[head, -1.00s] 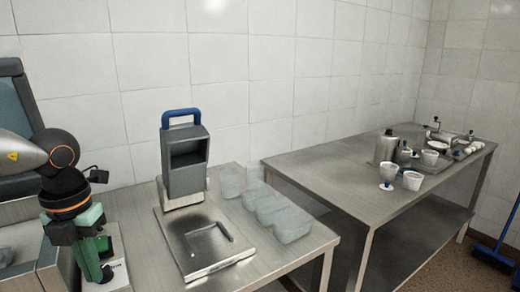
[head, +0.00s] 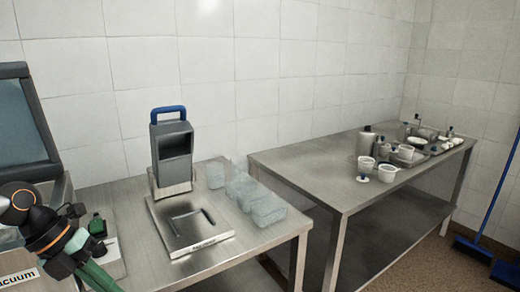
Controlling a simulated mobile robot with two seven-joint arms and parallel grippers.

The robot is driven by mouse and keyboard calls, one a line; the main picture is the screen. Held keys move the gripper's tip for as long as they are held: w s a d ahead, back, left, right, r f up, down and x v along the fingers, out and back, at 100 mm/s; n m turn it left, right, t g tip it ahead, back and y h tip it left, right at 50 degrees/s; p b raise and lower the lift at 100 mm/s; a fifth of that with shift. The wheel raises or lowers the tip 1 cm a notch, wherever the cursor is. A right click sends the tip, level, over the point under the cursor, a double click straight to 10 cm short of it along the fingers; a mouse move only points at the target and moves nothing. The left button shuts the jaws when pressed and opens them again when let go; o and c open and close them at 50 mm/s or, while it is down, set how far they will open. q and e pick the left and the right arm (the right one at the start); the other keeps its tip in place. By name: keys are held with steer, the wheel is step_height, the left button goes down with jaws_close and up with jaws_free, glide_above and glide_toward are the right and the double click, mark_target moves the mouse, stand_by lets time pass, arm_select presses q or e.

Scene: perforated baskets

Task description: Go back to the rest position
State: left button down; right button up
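My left gripper (head: 96,277) is at the lower left corner, reaching in from the left with an orange ring on its wrist and green fingers pointing down to the right. Its fingertips run to the bottom edge, so I cannot tell whether it is open or shut. My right gripper is not in view. Several translucent perforated baskets (head: 264,209) stand in a row on the near steel table (head: 270,240), apart from the gripper. A grey device with a blue handle (head: 172,150) stands upright behind a flat steel plate (head: 190,222).
A second steel table (head: 300,170) at the right carries a metal canister (head: 366,142), white cups (head: 387,173) and small tools. A machine with a raised dark lid (head: 27,125) is at the left. A blue broom (head: 473,249) leans at the far right.

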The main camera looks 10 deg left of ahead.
arm_select(q)
step_height(320, 180, down, 17)
steer(key=s+n+t+p, duration=0.2)
steer(key=n+t+p, duration=0.2)
steer(key=n+t, duration=1.2)
steer(key=s+d+f+n+g+y+p, duration=0.2)
steer(key=s+d+f+n+g, duration=0.6)
steer(key=d+n, duration=0.6)
step_height(320, 180, down, 3)
steer(key=shift+s+d+f+y, duration=0.15)
steer(key=shift+s+d+y, duration=0.35)
steer(key=shift+s, duration=0.7)
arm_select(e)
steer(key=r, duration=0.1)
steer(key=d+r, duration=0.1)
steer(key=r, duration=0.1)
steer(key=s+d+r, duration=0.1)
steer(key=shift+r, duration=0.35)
